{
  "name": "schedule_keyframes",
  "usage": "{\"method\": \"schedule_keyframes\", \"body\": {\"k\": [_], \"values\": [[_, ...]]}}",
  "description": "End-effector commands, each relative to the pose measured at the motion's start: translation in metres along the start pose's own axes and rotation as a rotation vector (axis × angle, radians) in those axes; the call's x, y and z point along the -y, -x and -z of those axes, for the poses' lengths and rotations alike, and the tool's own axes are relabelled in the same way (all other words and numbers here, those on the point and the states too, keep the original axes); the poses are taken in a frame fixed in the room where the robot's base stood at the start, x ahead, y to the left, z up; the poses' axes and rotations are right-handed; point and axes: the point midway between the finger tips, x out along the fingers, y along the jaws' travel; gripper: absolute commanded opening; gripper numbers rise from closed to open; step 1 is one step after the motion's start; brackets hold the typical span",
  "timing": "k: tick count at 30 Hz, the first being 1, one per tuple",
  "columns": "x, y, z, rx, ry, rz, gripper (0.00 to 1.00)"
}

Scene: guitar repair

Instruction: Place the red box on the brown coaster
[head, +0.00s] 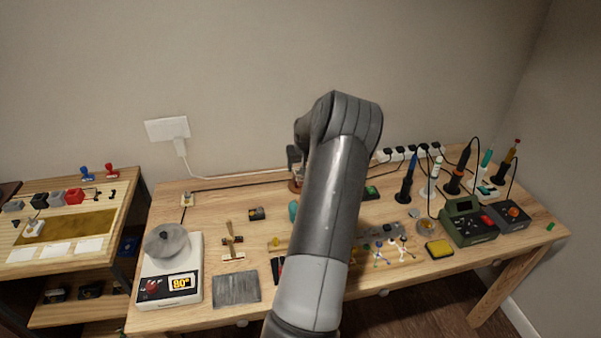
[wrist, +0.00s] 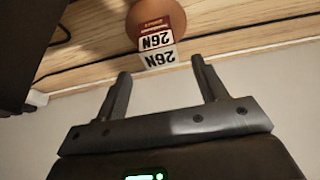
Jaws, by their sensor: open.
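The red box (wrist: 160,26), with a white side reading "26N" upside down, shows at the top of the wrist view. It overlaps the brown coaster (wrist: 133,22) and appears to rest on it. The coaster's edge (head: 293,187) also peeks out left of my arm in the head view, at the back of the workbench. My gripper (wrist: 160,68) is open and empty. Its two fingers stand apart from the box, one toward each side of it. In the head view my arm hides most of the gripper and box.
The wooden workbench (head: 185,321) carries a scale (head: 170,285) at left and a grey mat (head: 237,289). Soldering tools and a green device (head: 468,225) stand at right. A cable runs along the back near the wall. A small clear patch lies left of the coaster.

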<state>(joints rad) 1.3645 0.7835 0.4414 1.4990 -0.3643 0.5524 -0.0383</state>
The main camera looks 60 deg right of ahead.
Motion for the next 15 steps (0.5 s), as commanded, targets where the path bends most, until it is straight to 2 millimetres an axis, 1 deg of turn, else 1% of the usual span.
{"method": "schedule_keyframes", "body": {"k": [1, 6, 9, 15], "values": [[0.000, 0.011, 0.001, -0.003, 0.000, -0.002, 0.65], [0.000, 0.035, 0.000, 0.000, 0.000, -0.001, 0.65], [0.000, 0.044, 0.000, -0.001, 0.000, -0.001, 0.65], [0.000, 0.049, 0.000, 0.000, -0.001, 0.001, 0.65]]}}
